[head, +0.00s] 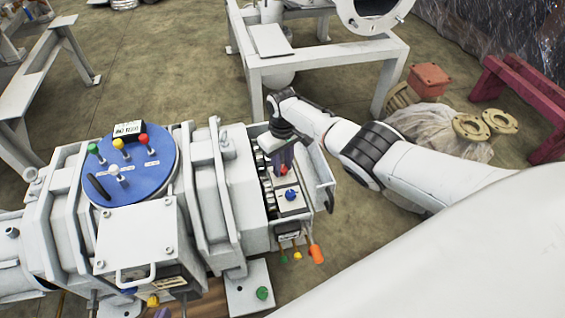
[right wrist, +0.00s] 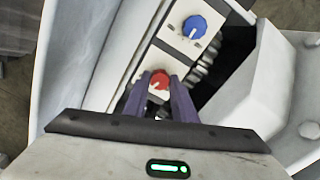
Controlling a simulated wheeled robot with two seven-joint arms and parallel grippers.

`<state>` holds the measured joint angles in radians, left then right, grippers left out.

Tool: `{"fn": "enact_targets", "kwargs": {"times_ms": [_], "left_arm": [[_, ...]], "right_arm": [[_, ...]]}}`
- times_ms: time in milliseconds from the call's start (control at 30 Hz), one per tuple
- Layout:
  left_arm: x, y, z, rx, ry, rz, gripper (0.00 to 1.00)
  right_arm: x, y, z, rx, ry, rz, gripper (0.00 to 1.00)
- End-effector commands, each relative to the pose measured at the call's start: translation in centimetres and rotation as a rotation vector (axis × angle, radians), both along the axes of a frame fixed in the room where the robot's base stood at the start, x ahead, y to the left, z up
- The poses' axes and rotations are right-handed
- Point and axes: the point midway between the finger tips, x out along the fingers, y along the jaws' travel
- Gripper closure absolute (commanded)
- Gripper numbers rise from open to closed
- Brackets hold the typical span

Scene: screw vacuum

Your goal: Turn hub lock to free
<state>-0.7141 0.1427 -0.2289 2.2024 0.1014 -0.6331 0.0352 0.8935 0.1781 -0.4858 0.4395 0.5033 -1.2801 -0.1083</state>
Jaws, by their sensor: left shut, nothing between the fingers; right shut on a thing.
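A white control plate (head: 297,206) on the right end of the grey machine carries a red knob (head: 284,171) and a blue knob (head: 292,194). I cannot read which one is the hub lock. My right gripper (head: 281,160) reaches down over the plate from the right. In the right wrist view its purple fingers (right wrist: 160,88) are shut on the red knob (right wrist: 160,77), one on each side. The blue knob (right wrist: 195,27) stands free beyond them, with a white pointer mark by it. My left gripper is not in view.
A blue round disc (head: 135,180) with several coloured knobs sits on the machine to the left. An orange-handled lever (head: 316,253) sticks out below the plate. A raised housing wall (head: 322,180) stands close to the right of the gripper. A white frame (head: 320,58) stands behind.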

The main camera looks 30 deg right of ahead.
Motion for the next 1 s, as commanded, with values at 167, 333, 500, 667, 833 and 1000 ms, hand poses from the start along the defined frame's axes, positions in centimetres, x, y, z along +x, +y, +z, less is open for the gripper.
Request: {"fn": "enact_targets", "kwargs": {"times_ms": [167, 333, 500, 667, 833, 1000], "left_arm": [[-0.11, 0.21, 0.41, -0.001, -0.011, 0.009, 1.0], [-0.23, 0.35, 0.58, -0.001, -0.015, 0.014, 1.0], [-0.25, 0.46, 0.71, -0.002, -0.024, 0.019, 1.0], [-0.28, 0.51, 0.72, -0.002, -0.024, 0.02, 1.0], [-0.34, 0.54, 0.69, -0.002, -0.024, 0.022, 1.0], [-0.4, 0.56, 0.66, -0.002, -0.024, 0.022, 1.0]], "right_arm": [[-0.11, 0.14, 0.03, 0.002, 0.004, -0.167, 0.98], [-0.08, 0.15, 0.02, 0.002, 0.003, -0.312, 0.98], [-0.06, 0.11, 0.02, 0.002, 0.002, -0.431, 0.98], [-0.03, 0.08, 0.03, 0.0, 0.002, -0.511, 0.98], [-0.03, 0.08, 0.02, 0.0, 0.002, -0.564, 0.98], [-0.03, 0.05, 0.01, 0.0, 0.002, -0.587, 0.98]]}}
